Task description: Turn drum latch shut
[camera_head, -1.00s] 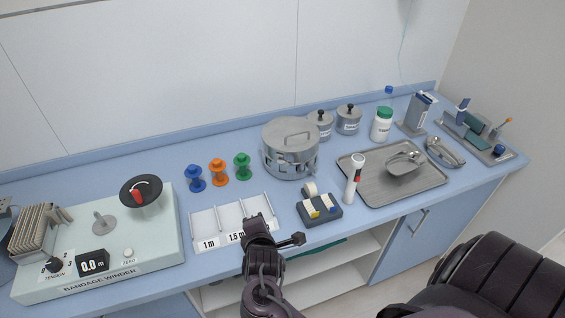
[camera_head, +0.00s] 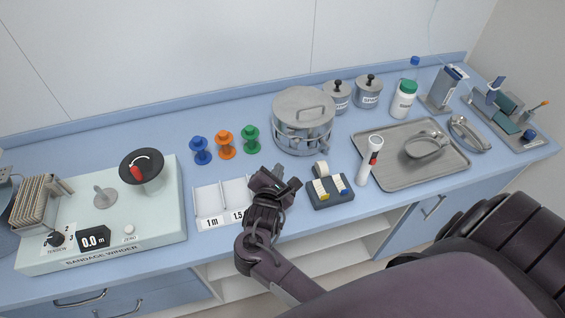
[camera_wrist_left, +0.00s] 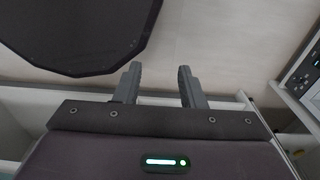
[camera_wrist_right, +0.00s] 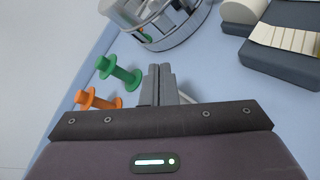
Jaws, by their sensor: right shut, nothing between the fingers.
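The metal drum (camera_head: 303,122) stands on the blue counter in the head view, lidded, with openings around its side. Its lower part shows at the top of the right wrist view (camera_wrist_right: 165,25); the latch is too small to make out for sure. My right gripper (camera_head: 277,175) is shut and empty, in front of the drum and above the white tray's right end. In the right wrist view its fingers (camera_wrist_right: 159,84) are together, pointing toward the drum and apart from it. My left gripper (camera_wrist_left: 161,84) is open and empty in the left wrist view, away from the drum.
Blue (camera_head: 201,151), orange (camera_head: 226,145) and green (camera_head: 251,139) spools stand left of the drum. The bandage winder (camera_head: 70,215) is far left.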

